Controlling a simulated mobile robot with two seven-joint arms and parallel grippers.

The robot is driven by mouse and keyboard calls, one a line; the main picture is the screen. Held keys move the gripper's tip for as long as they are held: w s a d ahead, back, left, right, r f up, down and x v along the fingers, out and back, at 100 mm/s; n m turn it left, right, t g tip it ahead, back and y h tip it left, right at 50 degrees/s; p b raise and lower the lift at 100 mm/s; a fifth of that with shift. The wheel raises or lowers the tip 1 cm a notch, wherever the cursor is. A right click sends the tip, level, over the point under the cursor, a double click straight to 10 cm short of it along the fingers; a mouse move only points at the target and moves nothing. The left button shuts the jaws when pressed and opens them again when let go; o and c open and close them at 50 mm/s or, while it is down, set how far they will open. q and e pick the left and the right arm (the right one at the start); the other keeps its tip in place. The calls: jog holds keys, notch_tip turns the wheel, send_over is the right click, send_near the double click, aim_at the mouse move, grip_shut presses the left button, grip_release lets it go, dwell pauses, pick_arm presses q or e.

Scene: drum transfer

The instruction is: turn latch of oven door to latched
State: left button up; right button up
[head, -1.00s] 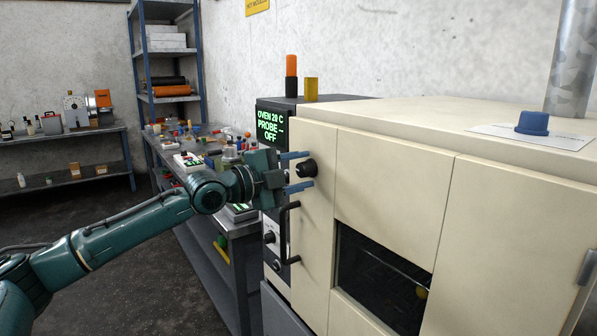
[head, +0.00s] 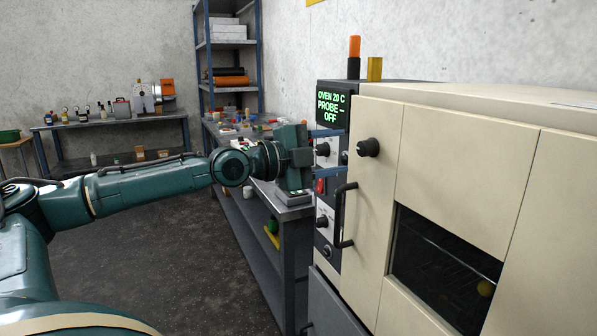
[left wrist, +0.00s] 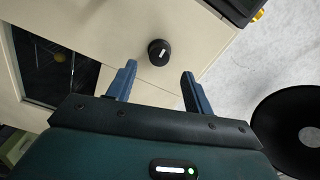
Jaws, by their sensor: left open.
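The oven door's latch is a round black knob (head: 368,147) on the cream front, above a black bar handle (head: 343,215). My left gripper (head: 345,151) is open and empty, with its blue fingers pointing at the knob, one above and one below its level. The fingertips stop short of the knob, with a small gap. In the left wrist view the knob (left wrist: 159,52) shows a short pale mark and lies beyond the open left gripper (left wrist: 159,70), between the lines of its fingers. My right gripper is in neither view.
The oven (head: 455,155) has a dark window (head: 440,268) and a control panel reading "OVEN 20 C PROBE – OFF" (head: 332,107). A cluttered workbench (head: 290,207) stands left of it, behind my gripper. Open floor (head: 190,260) lies at the left.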

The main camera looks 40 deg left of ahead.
pick_arm(q)
jog(key=b+v, duration=0.7)
jog(key=b, duration=0.2)
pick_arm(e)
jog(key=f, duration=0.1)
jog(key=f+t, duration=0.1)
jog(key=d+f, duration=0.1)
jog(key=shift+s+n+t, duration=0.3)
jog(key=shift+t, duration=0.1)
pick_arm(q)
jog(key=shift+d, duration=0.1)
